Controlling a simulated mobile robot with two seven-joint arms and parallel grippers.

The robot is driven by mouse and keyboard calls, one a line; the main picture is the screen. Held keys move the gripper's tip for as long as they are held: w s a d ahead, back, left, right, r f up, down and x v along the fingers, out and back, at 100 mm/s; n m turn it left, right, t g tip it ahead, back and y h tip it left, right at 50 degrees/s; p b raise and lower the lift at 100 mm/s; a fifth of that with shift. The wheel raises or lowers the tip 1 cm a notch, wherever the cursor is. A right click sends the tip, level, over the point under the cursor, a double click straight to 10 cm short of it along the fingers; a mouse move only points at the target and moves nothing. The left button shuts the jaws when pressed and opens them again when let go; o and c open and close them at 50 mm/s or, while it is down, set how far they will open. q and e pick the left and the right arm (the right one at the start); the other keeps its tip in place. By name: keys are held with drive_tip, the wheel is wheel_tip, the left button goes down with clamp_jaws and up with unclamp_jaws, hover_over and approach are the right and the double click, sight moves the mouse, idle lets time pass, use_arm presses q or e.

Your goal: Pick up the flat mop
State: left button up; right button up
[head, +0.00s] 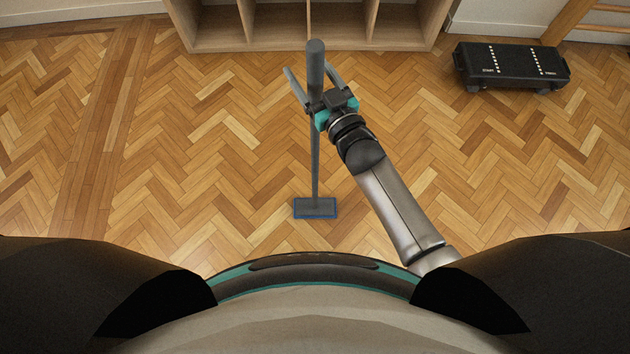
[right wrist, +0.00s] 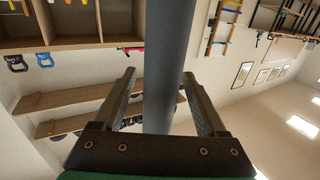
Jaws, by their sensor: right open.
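The flat mop (head: 315,160) stands upright on the parquet in front of me. Its flat blue-edged head (head: 315,209) is on the floor, and its thick grey grip (head: 316,62) is at the top. My right gripper (head: 309,68) reaches up from the right and is open, with one finger on each side of the handle. In the right wrist view the grey handle (right wrist: 166,50) passes between the two spread fingers (right wrist: 158,74), with gaps showing beside it. Whether a finger touches it I cannot tell. My left gripper is not in view.
A wooden shelf unit (head: 222,42) stands behind the mop by the wall. A black wheeled case or platform (head: 512,66) sits at the back right, near wooden bars (head: 570,20). Kettlebells (right wrist: 17,63) show on shelves in the right wrist view. The floor around the mop is clear.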

drive_tip(key=shift+w+a, duration=0.15)
drive_tip(key=shift+w, duration=0.1)
clamp_jaws()
idle(0.5)
idle(0.8)
drive_tip(key=shift+r, duration=0.2)
